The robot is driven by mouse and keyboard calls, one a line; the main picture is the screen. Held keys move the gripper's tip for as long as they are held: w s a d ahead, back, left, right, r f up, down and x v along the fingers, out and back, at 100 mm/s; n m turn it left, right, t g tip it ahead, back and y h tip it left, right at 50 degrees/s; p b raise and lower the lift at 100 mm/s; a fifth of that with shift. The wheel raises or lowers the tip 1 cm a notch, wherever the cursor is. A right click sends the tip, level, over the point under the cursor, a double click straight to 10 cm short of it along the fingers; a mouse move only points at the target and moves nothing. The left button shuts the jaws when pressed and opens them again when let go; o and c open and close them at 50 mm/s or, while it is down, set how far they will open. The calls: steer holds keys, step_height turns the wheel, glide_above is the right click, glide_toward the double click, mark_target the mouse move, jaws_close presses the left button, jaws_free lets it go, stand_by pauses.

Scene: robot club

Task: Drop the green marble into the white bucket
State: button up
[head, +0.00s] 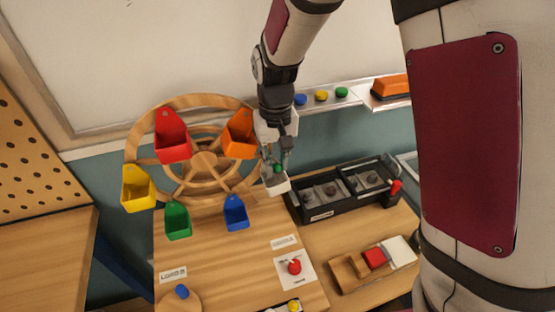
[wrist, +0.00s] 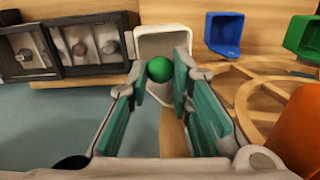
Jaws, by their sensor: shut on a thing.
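The green marble (head: 278,168) is held between the fingertips of my gripper (head: 279,162). In the wrist view the marble (wrist: 159,69) sits between the green-padded fingers. The white bucket (head: 277,187) hangs at the right side of the wooden wheel. In the wrist view its pale inside (wrist: 163,42) shows directly behind the marble. The marble appears at or just above the bucket's opening; its exact height over the rim cannot be told. Part of the bucket is hidden by the fingers.
The wooden wheel (head: 135,140) also carries red (head: 173,143), orange (head: 239,138), yellow (head: 138,189), green (head: 178,222) and blue (head: 236,216) buckets. A black tray (head: 318,211) with compartments stands to the right. A red knob (head: 294,267) is on the table in front.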

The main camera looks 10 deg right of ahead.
steer(key=shift+s+a+f+n, duration=0.15)
steer(key=shift+s+a+f, duration=0.05)
steer(key=shift+a, duration=0.25)
steer(key=shift+s+a+f+n, duration=0.15)
steer(key=shift+s+a, duration=0.05)
steer(key=shift+a, duration=0.2)
steer(key=o, duration=1)
steer(key=shift+c, duration=0.2)
steer(key=shift+r, duration=0.1)
step_height(320, 180, up, 7)
steer(key=p, duration=0.3)
steer(key=shift+w, duration=0.2)
